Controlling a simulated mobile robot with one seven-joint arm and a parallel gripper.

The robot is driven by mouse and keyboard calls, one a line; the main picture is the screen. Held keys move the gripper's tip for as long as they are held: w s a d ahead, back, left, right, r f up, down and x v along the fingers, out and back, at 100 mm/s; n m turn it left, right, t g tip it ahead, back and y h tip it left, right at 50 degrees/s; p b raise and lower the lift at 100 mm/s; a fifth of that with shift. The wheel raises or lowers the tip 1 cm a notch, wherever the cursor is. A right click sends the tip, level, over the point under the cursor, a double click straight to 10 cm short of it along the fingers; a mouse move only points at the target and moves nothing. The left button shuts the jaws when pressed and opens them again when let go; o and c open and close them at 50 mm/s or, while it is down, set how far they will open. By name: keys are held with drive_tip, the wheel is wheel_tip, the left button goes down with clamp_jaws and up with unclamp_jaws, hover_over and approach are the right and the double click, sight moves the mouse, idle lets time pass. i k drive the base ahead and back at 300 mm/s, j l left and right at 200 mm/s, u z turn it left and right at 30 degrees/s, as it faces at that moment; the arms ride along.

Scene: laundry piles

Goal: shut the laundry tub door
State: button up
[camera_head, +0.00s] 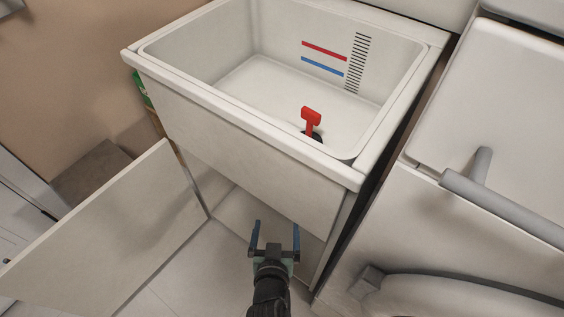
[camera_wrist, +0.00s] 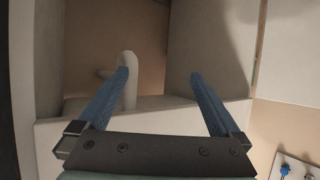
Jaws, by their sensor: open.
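The laundry tub (camera_head: 230,125) is a white basin on a cabinet. Its door (camera_head: 115,235) is a flat, pale panel that stands wide open, swung out to the left of the cabinet front. My gripper (camera_head: 276,228) is open and empty in front of the cabinet's open lower part, to the right of the door and apart from it. In the wrist view my gripper (camera_wrist: 160,73) shows two spread blue fingers facing the cabinet interior. A white pipe-like piece (camera_wrist: 129,80) appears by the left finger; I cannot tell its distance.
A white appliance (camera_head: 480,210) with a grey handle (camera_head: 470,185) stands close on the right. A red T-shaped piece (camera_head: 311,120) is inside the basin. A green item (camera_head: 142,88) sits behind the tub's left side. Tiled floor (camera_head: 190,270) is free between door and gripper.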

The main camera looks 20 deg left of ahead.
sight(92, 261)
drive_tip(key=k+l, duration=0.15)
drive_tip(key=k, duration=0.35)
drive_tip(key=k+l, duration=0.2)
drive_tip(key=k, duration=0.25)
